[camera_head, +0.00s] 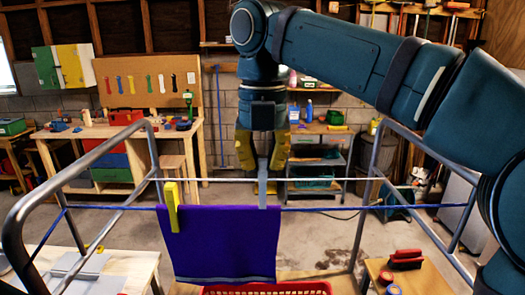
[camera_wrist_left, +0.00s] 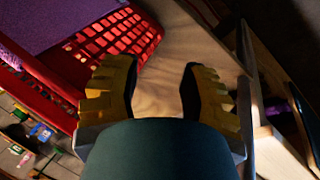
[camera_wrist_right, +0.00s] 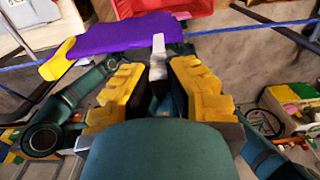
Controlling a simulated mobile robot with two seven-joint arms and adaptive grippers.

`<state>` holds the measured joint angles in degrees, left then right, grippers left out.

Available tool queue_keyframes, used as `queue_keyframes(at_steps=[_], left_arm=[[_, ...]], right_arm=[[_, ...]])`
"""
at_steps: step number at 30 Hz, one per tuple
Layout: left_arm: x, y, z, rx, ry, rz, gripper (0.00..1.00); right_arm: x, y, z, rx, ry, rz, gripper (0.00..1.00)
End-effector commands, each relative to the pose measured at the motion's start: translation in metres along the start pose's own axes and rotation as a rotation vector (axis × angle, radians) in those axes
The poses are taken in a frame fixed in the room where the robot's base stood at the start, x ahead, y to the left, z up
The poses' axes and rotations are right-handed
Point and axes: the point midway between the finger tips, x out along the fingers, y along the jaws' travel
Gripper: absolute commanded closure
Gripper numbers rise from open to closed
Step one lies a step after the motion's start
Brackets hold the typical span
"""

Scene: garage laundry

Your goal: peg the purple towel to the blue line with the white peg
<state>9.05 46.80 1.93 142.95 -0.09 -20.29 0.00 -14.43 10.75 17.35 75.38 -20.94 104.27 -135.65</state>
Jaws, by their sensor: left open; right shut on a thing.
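The purple towel (camera_head: 222,245) hangs over the blue line (camera_head: 330,209), above a red basket. A yellow peg (camera_head: 172,208) stands on the line at the towel's left end. The white peg (camera_head: 263,187) is upright at the towel's top edge near its right end, and its lower end overlaps the line and towel. My right gripper (camera_head: 263,165) points down and is shut on the white peg, which also shows in the right wrist view (camera_wrist_right: 158,48). How deep the peg sits on the line is hard to tell. My left gripper (camera_wrist_left: 160,82) is open and empty near the basket.
The red basket (camera_head: 268,289) stands below the towel; its slotted wall shows in the left wrist view (camera_wrist_left: 115,40). A metal rack frame (camera_head: 90,165) carries the line, with a pale second line (camera_head: 330,182) behind.

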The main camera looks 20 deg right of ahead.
Motion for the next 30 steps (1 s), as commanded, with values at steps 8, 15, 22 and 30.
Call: queue_keyframes(at_steps=[8,15,22,30], left_arm=[[0.000,0.000,0.000,0.000,0.000,0.000,0.58],[0.000,0.000,0.000,0.000,0.000,0.000,0.58],[0.006,-0.002,0.001,-0.001,0.001,0.000,0.58],[0.011,-0.005,0.002,-0.002,0.001,-0.001,0.58]], right_arm=[[0.012,0.000,0.000,0.001,-0.001,0.000,1.00],[0.023,0.000,0.000,0.001,0.000,-0.001,1.00],[0.035,0.000,0.000,0.000,0.000,0.000,1.00],[0.047,0.000,0.000,0.001,0.000,-0.001,1.00]])
